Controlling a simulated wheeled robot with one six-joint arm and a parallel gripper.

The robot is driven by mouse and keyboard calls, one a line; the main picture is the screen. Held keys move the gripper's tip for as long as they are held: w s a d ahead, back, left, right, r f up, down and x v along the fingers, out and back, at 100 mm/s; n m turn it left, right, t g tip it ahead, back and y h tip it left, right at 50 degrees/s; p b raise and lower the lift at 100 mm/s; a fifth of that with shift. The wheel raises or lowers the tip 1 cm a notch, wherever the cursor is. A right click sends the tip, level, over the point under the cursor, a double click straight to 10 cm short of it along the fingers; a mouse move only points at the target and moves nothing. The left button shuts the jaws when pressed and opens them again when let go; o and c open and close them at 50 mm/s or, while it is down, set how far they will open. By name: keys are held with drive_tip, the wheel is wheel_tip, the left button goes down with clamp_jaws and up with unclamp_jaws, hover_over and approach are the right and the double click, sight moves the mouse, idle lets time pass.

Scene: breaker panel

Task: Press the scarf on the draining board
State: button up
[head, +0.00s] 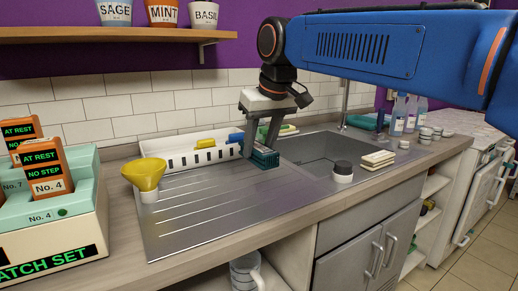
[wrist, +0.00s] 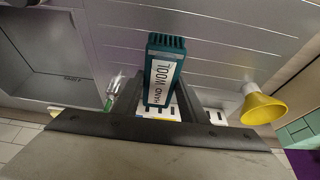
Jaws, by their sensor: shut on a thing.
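The scarf is a small teal folded bundle (head: 265,159) with a ribbed end. In the wrist view the scarf (wrist: 166,68) shows a white label reading "HAND WOOL". My gripper (head: 259,151) points down and is shut on the scarf, with a finger on each side in the wrist view (wrist: 158,100). The draining board (head: 205,207) is grey ribbed metal, left of the sink. The scarf is at the board's back right, near the sink edge. I cannot tell whether its underside touches the metal.
A white slotted rack (head: 188,157) with yellow and blue items stands right behind the scarf. A yellow funnel (head: 145,173) stands at the board's left. The sink (head: 325,150) lies right, with a dark-topped jar (head: 343,172) at its front. The board's middle is clear.

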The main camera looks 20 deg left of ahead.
drive_tip(key=shift+s+a, duration=0.1)
drive_tip(key=shift+s, duration=0.1)
drive_tip(key=shift+f, duration=0.1)
drive_tip(key=shift+f, duration=3.3)
drive_tip(key=shift+o, duration=0.8)
clamp_jaws()
